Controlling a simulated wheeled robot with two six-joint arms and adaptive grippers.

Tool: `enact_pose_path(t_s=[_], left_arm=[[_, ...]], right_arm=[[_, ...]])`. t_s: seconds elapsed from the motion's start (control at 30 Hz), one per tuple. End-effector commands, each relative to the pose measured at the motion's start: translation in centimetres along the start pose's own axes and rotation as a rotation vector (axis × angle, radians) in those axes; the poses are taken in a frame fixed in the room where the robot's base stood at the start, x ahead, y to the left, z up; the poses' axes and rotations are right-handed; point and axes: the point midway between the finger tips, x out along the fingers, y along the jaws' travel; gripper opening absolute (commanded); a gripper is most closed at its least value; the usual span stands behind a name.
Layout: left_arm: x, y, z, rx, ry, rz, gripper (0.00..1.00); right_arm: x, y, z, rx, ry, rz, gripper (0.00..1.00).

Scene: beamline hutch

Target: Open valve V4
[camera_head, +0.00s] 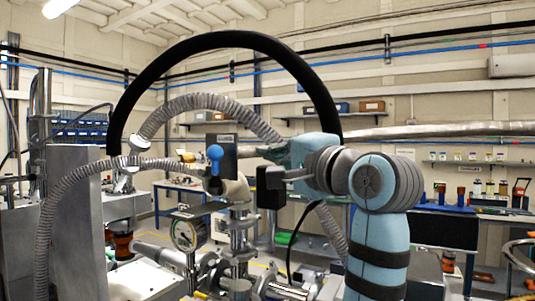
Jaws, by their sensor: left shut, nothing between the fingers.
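A valve with a blue rounded handle (215,154) stands on the metal pipework left of centre. The handle points up, in front of a dark plate (228,160) with a small label on top that is too small to read. I cannot tell for certain that this is V4. My left gripper (270,187) is to the right of the handle, apart from it in the picture. It is shut and empty, seen partly from behind, and my wrist hides part of it. My right gripper is not in view.
A round gauge (188,232) sits below the valve. Ribbed hoses (60,205) and a thick black hose (235,40) arch around the pipework. A grey cabinet (75,220) stands at left. Shelves and a bench (440,228) line the back wall.

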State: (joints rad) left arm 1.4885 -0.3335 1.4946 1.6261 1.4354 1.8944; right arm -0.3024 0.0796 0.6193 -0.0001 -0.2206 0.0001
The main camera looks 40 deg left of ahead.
Motion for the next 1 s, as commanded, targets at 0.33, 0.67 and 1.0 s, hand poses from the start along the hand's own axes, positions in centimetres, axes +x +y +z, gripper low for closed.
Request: enact_pose_path(t_s=[0.33, 0.67, 1.0], left_arm=[[7.5, -0.3, -0.1, 0.002, -0.002, -0.001, 0.0], [6.2, 0.0, 3.5, -0.001, 0.003, 0.0, 0.0], [6.2, 0.0, 3.7, 0.0, 0.002, 0.0, 0.0]], right_arm=[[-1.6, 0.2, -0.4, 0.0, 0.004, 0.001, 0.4], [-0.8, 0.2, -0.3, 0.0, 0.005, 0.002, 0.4], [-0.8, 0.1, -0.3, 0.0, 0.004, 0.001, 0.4]])
